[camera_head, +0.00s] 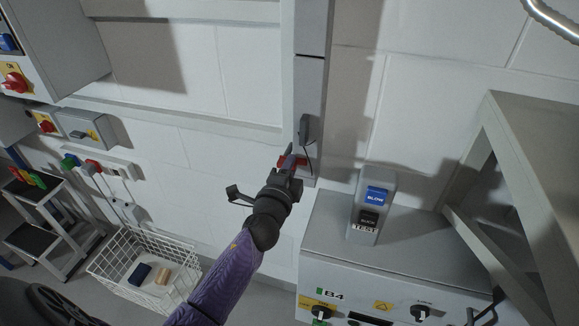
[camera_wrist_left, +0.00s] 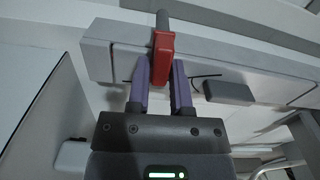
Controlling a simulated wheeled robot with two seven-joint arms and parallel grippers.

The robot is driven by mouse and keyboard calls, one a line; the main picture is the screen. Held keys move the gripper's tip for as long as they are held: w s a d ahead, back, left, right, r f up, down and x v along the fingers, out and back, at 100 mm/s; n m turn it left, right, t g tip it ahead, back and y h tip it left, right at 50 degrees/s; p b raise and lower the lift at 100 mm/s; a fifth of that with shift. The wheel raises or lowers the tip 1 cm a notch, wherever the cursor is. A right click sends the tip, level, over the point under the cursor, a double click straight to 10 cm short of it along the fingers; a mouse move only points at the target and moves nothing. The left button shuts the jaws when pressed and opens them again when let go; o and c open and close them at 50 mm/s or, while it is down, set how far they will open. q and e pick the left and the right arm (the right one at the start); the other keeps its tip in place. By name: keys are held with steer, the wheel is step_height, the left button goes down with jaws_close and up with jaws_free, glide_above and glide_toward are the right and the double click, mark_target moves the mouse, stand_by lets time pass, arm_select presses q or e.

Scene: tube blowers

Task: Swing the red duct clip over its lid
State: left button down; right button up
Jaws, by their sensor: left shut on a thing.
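The red duct clip (camera_head: 292,161) is on the grey vertical duct (camera_head: 309,85) on the wall, and it also shows in the left wrist view (camera_wrist_left: 163,58). My left gripper (camera_head: 291,172) is at the clip. In the left wrist view its two purple fingers (camera_wrist_left: 162,80) stand on either side of the lower part of the red clip and are shut on it. A dark grey rod (camera_wrist_left: 162,20) runs from the clip's top end. In the head view my gripper hides part of the clip. My right gripper is not in view.
A dark block (camera_head: 305,129) sits on the duct by the clip, with a thin dark cable. A grey cabinet with a blue and black button box (camera_head: 371,205) stands to the right. A white wire basket (camera_head: 143,268) is at lower left.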

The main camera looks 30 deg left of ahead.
arm_select(q)
steer(key=shift+f+m, duration=0.15)
steer(key=shift+m, duration=0.45)
steer(key=c, duration=0.6)
jaws_free()
steer(key=v, duration=1)
